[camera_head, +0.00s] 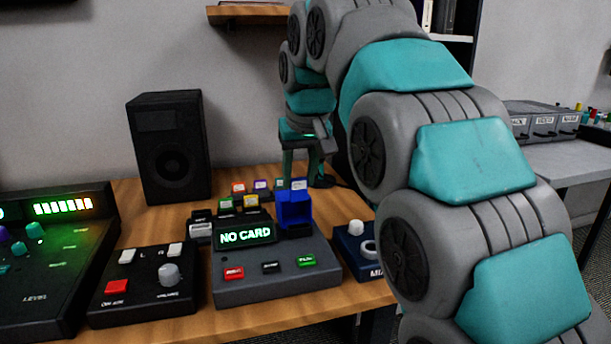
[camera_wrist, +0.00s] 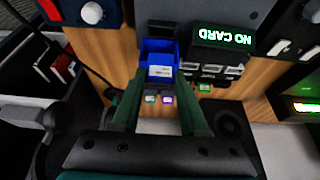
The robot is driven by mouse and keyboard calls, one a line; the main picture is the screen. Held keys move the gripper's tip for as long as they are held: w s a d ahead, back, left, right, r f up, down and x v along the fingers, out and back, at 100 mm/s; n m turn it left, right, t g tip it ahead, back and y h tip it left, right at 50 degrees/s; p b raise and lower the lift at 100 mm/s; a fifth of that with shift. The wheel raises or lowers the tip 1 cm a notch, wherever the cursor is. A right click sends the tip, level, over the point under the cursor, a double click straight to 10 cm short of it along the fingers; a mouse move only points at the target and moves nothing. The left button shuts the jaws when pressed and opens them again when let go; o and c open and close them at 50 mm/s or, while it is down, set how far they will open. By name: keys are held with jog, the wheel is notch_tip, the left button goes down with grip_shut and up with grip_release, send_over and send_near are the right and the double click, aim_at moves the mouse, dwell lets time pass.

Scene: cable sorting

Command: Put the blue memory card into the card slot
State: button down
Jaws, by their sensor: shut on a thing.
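The blue memory card (camera_head: 299,186) has a white label and is between the fingertips of my gripper (camera_head: 301,178). In the wrist view the card (camera_wrist: 160,72) shows between the two green fingers of my gripper (camera_wrist: 160,82), which is shut on it. The blue card slot (camera_head: 293,211) stands on the right of the grey recorder (camera_head: 277,282). It also shows in the wrist view (camera_wrist: 156,47). The card is at the slot's back upper edge in the head view. I cannot tell whether it touches or enters the slot. The screen (camera_head: 245,234) reads "NO CARD".
Several other cards, including a red one (camera_head: 238,188) and a purple one (camera_head: 261,185), stand behind the recorder. A black speaker (camera_head: 170,150) is at the back left. A button box (camera_head: 143,286) and a dark blue knob box (camera_head: 352,247) flank the recorder closely.

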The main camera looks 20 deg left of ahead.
aim_at(300, 197)
jog(key=shift+w+f, duration=0.1)
jog(key=shift+f, duration=0.05)
jog(key=shift+f+b, duration=1.65)
jog(key=shift+f, duration=0.55)
jog(key=shift+f+b, duration=0.45)
jog(key=shift+f, duration=1.05)
dwell(1.2)
jog(key=shift+c, duration=1.8)
grip_release()
jog(key=shift+o, duration=0.4)
jog(key=shift+o, duration=1.4)
